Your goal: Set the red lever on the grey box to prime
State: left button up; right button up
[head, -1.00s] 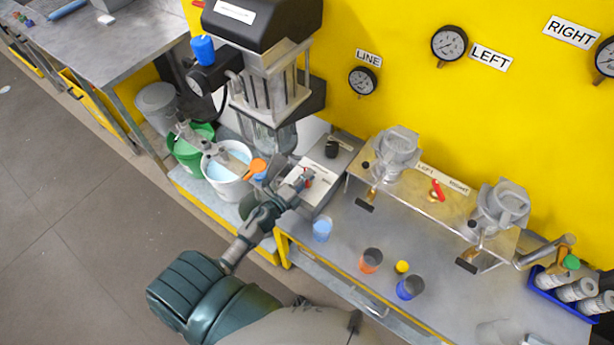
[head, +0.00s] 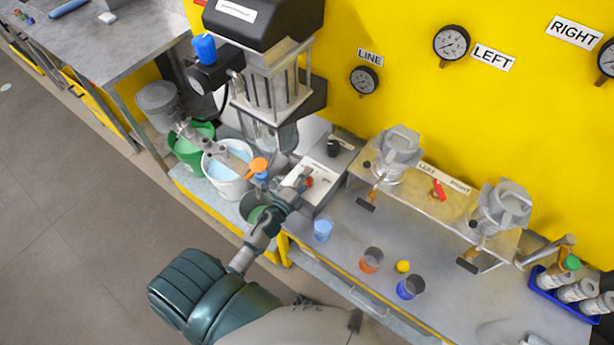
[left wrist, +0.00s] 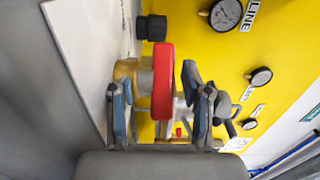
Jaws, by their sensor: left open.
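The grey box (head: 338,163) with a pale labelled top stands on the bench beside the tall agitator. In the left wrist view the red lever (left wrist: 163,80) stands upright on a brass-coloured hub. My left gripper (left wrist: 160,98) is open, with one blue-grey finger on each side of the lever. Whether either finger touches it I cannot tell. The label text by the lever is too small to read. My right gripper is not in view.
A black knob (head: 333,148) sits on the box. A white bucket (head: 228,180) and a green bucket (head: 193,150) stand left of it. A blue cup (head: 323,229) is close on the right. Another red lever (head: 438,189) is on the LEFT/RIGHT panel.

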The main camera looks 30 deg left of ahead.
pick_arm(q)
jog(key=s, duration=1.1)
jog(key=shift+s+a, duration=0.3)
jog(key=shift+a, duration=0.1)
